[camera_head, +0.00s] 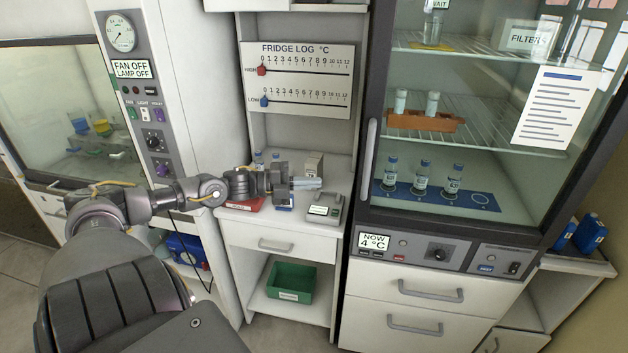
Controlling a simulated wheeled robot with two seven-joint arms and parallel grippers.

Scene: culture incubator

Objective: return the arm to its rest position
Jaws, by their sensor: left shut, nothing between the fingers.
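My left arm reaches in from the lower left. My left gripper (306,184) is shut and empty. Its fingertips point right, over the bench between the fume hood and the glass-fronted fridge. It appears in front of the small items on the bench, and I cannot tell its exact height above them. My right gripper is not in view.
The glass-fronted fridge (362,200) stands on the right with its door closed. A grey device (322,209), a red item (240,205) and a small box (314,164) are on the bench (268,228). A green bin (290,281) sits on the shelf below. The fume hood panel (133,100) is at left.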

